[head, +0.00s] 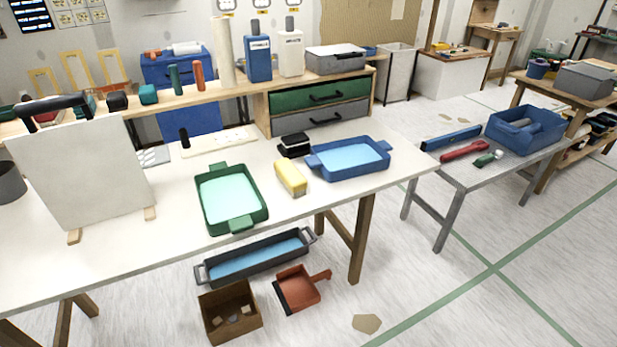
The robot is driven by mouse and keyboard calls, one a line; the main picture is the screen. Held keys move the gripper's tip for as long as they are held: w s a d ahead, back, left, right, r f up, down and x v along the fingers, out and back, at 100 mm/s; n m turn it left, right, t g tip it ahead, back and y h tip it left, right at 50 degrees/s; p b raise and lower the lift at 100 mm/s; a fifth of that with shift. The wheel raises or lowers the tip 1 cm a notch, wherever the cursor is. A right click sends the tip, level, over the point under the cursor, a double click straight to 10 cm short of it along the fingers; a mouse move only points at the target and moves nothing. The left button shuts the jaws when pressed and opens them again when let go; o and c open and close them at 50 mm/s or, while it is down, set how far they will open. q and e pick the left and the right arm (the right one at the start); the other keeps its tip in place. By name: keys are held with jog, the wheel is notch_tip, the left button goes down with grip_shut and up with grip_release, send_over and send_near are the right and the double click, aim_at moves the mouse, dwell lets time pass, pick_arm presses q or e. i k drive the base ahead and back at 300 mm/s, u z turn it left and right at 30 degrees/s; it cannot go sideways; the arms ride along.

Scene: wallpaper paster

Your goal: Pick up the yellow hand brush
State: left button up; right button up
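A yellow block-shaped item with a pale whitish side, which looks like the yellow hand brush (290,178), lies on the white table (330,208). It sits between a green tray (232,200) on its left and a blue tray (348,158) on its right. It stands apart from the green tray and close to the blue tray's left handle. A black block with a pale band (294,145) lies just behind it. Neither of my grippers shows in the head view.
A white board (82,172) stands on the table's left, with a dark bar at its top. Green and blue trays hold liquid-like surfaces. A brown box (230,313), a long dark tray (255,258) and a red dustpan (300,289) are on the floor. A grey side table (465,178) stands right.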

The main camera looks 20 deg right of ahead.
aim_at(296, 184)
jog(key=z, duration=1.9)
jog(key=i, duration=1.85)
jog(key=u, duration=2.95)
